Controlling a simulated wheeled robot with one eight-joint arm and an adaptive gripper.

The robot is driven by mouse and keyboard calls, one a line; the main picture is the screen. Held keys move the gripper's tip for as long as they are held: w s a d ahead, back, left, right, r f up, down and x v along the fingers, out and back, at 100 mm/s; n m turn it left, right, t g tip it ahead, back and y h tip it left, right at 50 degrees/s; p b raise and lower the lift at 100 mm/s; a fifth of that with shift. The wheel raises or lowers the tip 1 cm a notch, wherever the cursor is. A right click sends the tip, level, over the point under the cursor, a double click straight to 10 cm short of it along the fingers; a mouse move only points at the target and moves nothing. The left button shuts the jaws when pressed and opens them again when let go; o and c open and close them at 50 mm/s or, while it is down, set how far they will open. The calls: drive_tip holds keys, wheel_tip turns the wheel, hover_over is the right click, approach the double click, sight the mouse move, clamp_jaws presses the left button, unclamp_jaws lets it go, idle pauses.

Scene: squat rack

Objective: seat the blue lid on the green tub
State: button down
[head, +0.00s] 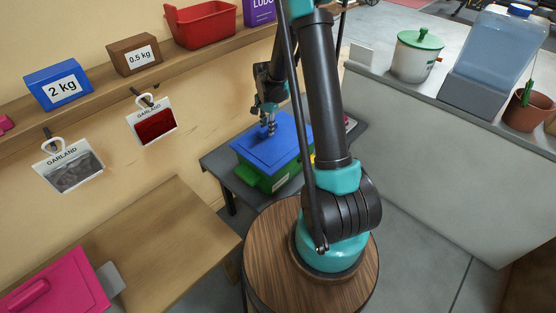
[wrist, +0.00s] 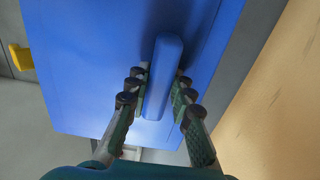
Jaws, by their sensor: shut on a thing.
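The blue lid (head: 262,146) is over the green tub (head: 264,179) on a small grey table in the head view. The lid covers the tub's top, and the tub's green side shows below the lid's front edge. I cannot tell whether the lid is fully seated. My gripper (head: 269,127) is above the lid. In the wrist view, the fingers of my gripper (wrist: 155,100) are on both sides of the upright handle of the blue lid (wrist: 85,70) and shut on it. The tub is hidden below the lid in the wrist view.
The grey table (head: 220,161) stands against the wall, below a wooden shelf (head: 105,88) with a red bin (head: 205,25) and weights. Garland packets hang left of it. A wooden table (head: 165,235) with a pink lid (head: 60,285) is front left. A grey counter (head: 440,150) is at right.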

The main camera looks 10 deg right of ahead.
drive_tip(key=c, duration=1.3)
unclamp_jaws()
drive_tip(key=shift+o, duration=0.2)
drive_tip(key=shift+r, duration=0.1)
wheel_tip(320, 180, up, 12)
drive_tip(key=s+d+n+t, duration=0.1)
drive_tip(key=s+d+n, duration=0.1)
drive_tip(key=s, duration=0.6)
drive_tip(key=s+d+n+t, duration=0.2)
drive_tip(key=s+n, duration=0.3)
drive_tip(key=s, duration=0.4)
drive_tip(key=s+d+n+t, duration=0.1)
drive_tip(key=s+d+n, duration=0.2)
drive_tip(key=s, duration=0.6)
drive_tip(key=shift+f+n, duration=0.25)
drive_tip(key=shift+n, duration=0.15)
